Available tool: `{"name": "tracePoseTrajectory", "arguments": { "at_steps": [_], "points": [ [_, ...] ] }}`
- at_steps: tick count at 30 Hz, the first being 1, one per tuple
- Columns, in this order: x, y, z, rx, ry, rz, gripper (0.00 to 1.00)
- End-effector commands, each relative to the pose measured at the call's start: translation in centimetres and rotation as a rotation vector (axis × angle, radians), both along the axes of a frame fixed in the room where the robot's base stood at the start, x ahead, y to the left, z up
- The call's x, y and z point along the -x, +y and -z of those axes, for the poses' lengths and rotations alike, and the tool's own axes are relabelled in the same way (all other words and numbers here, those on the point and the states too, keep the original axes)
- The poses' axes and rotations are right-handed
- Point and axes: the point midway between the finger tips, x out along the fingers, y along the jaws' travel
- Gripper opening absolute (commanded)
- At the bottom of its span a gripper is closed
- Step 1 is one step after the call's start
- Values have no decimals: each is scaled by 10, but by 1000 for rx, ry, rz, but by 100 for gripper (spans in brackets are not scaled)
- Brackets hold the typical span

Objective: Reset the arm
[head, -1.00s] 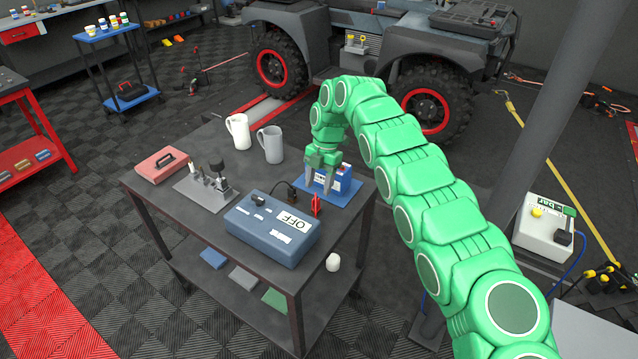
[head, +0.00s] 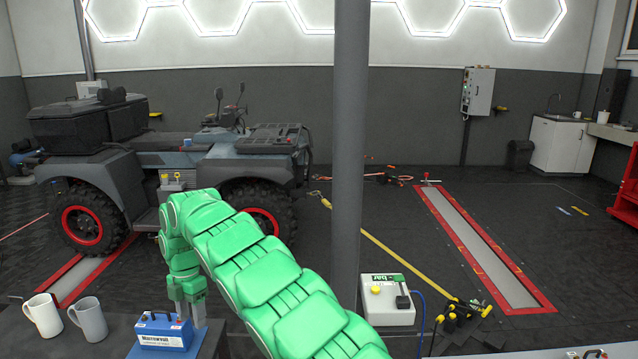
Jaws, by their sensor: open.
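My green arm (head: 262,280) reaches from the lower right to the left and bends down at its end. My gripper (head: 190,312) points downward, its two grey fingers apart. It is at the right end of a blue box with a white label (head: 163,334), which stands on the dark table at the lower left. Whether the fingers touch the box or stand behind it I cannot tell.
A white mug (head: 43,316) and a grey mug (head: 89,320) stand left of the box. A grey pillar (head: 348,150) rises right of my arm. A pale control box (head: 385,302) stands beyond. A quad vehicle (head: 170,165) is behind; the floor at right is mostly open.

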Motion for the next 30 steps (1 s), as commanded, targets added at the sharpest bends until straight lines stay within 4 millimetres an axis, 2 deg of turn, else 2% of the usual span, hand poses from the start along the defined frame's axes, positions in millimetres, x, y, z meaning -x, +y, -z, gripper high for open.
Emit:
{"name": "tracePoseTrajectory", "arguments": {
  "at_steps": [6, 16, 23, 30],
  "points": [
    [-12, -47, -35, 40, -43, 224, 54],
    [-16, -117, -85, 72, -98, 562, 54],
    [-7, -163, -116, 81, -125, 792, 54],
    [12, -210, -146, 82, -141, 1026, 54]
  ]
}}
